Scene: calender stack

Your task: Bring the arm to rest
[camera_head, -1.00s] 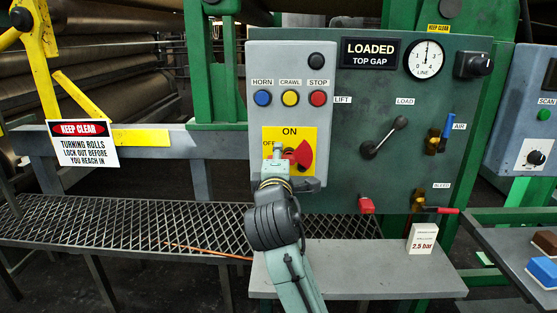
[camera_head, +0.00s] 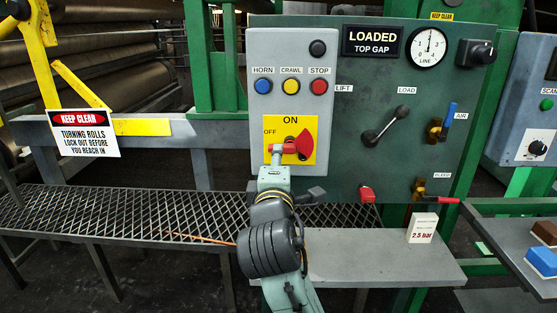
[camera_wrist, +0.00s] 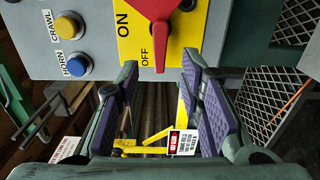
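A red rotary handle (camera_head: 290,147) sits on a yellow ON/OFF plate (camera_head: 307,128) on the grey control box. It points left, close to the OFF label. In the wrist view the handle (camera_wrist: 152,30) shows large, its narrow end between my fingertips. My gripper (camera_head: 276,157) is at the handle's left end in the head view. In the wrist view my gripper (camera_wrist: 161,68) is open, with a gap on both sides of the handle. Whether a finger touches it I cannot tell. My arm reaches up from below, in front of the grey shelf.
Blue, yellow and red buttons sit above the plate; the blue HORN button (camera_wrist: 76,66) is near my fingers. A grey shelf (camera_head: 375,262) with a 2.5 bar block (camera_head: 422,228) is below right. A grating walkway (camera_head: 120,215) and a KEEP CLEAR sign (camera_head: 83,133) lie left.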

